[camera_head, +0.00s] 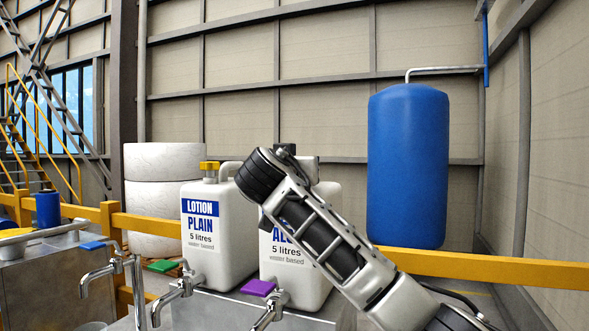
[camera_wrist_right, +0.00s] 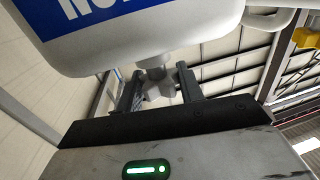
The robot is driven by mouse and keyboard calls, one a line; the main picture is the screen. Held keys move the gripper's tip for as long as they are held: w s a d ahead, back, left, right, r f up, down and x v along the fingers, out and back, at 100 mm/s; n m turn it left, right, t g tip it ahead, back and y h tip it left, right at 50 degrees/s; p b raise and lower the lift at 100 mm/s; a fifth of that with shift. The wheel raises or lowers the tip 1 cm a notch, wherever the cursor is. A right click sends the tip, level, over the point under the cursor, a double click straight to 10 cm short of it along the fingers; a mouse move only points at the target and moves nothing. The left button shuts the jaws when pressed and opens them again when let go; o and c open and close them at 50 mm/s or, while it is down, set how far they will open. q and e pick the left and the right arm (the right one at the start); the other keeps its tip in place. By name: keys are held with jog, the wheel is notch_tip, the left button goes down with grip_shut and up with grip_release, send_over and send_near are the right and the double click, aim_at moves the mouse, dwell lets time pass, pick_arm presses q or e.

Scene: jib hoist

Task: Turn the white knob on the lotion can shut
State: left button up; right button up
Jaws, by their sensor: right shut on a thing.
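The lotion can with the ALOE label (camera_head: 293,272) stands upright on the grey bench, partly hidden behind my right arm. Its white knob (camera_wrist_right: 158,92) shows in the right wrist view under the can body, which appears upside down there. My right gripper (camera_wrist_right: 160,86) has one finger on each side of the knob and is shut on it. In the head view my right arm crosses in front of this can and hides the knob. My left gripper is in neither view.
A second can marked LOTION PLAIN (camera_head: 207,261), with a yellow knob (camera_head: 209,166), stands close on the left. A yellow rail (camera_head: 490,268) and blue tank (camera_head: 408,165) are behind.

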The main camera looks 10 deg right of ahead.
jog(key=m+g+h+p, duration=0.2)
jog(key=h, duration=0.1)
jog(key=m+h+p, duration=0.1)
jog(key=shift+a+r+g+p, duration=0.1)
jog(key=shift+r+g+p, duration=0.15)
jog(key=shift+g+p, duration=0.15)
jog(key=shift+m+g+h+p, duration=0.7)
jog(key=shift+h+p, duration=0.15)
jog(key=shift+h, duration=0.05)
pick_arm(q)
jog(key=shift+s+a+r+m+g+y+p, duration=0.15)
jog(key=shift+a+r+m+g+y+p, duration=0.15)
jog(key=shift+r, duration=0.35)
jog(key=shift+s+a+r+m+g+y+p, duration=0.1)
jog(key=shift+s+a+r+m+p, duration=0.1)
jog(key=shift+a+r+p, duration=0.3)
pick_arm(e)
jog(key=shift+f+m+g+h, duration=0.15)
jog(key=shift+m+g+h, duration=0.25)
jog(key=shift+m, duration=0.1)
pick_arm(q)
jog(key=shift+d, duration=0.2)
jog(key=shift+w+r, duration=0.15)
pick_arm(e)
jog(key=shift+g, duration=0.3)
jog(key=o, duration=1)
jog(key=shift+f, duration=0.1)
